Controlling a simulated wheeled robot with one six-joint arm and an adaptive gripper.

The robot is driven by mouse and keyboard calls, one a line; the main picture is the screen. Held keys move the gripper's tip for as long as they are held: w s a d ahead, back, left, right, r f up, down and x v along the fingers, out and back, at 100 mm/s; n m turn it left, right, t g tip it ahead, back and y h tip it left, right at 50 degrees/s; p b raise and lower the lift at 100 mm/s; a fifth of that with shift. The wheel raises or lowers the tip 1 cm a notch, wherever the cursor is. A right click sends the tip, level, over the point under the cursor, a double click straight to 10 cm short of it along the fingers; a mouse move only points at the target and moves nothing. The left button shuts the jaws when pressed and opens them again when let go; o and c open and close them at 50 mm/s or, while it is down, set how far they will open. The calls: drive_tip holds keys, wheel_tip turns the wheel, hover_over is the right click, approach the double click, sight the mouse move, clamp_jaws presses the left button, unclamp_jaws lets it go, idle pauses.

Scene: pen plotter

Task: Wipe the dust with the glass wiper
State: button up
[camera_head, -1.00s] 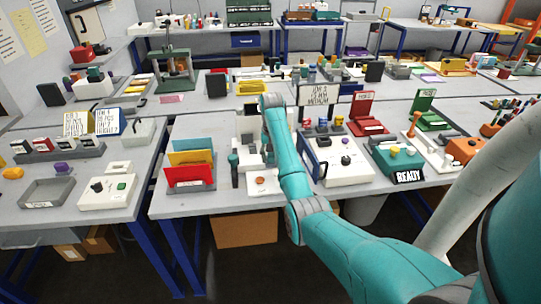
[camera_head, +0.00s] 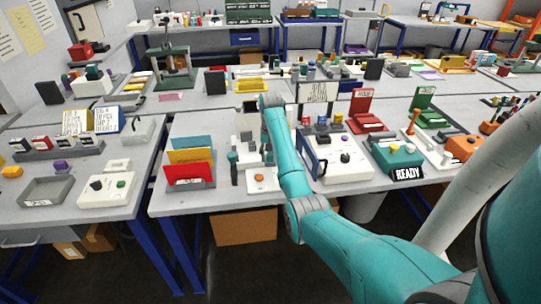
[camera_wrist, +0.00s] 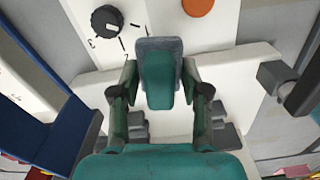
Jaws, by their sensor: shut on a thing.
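In the wrist view, a small block with a grey back and a teal front (camera_wrist: 160,80) sits between the fingers of my gripper (camera_wrist: 160,95). It appears to be the glass wiper seen from above. My gripper is shut on it, over a white board (camera_wrist: 178,50). In the head view, my arm hides most of the gripper and the wiper above the bench. I cannot make out dust in either view; the wiper's lower side is hidden.
A black dial (camera_wrist: 106,20) and an orange disc (camera_wrist: 198,7) lie ahead of the wiper. A blue-edged panel (camera_wrist: 48,135) is on the left in the wrist view. A file rack (camera_head: 190,183) and a white dial unit (camera_head: 345,165) flank the work spot.

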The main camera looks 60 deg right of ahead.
drive_tip(key=shift+f, duration=0.6)
drive_tip(key=shift+w+d+r, duration=0.1)
drive_tip(key=shift+w+d, duration=1.05)
drive_tip(key=shift+d, duration=0.2)
drive_tip(key=shift+w+d, duration=1.15)
drive_tip(key=shift+d, duration=0.2)
drive_tip(key=shift+s+a+f, duration=0.2)
drive_tip(key=shift+s+a, duration=1.15)
drive_tip(key=shift+a, duration=0.25)
drive_tip(key=shift+s+a+r, duration=0.2)
drive_tip(key=shift+s+a, duration=0.75)
drive_tip(key=shift+a, duration=0.2)
drive_tip(key=shift+s+a+f, duration=0.15)
drive_tip(key=shift+s+a, duration=1)
drive_tip(key=shift+a, duration=0.2)
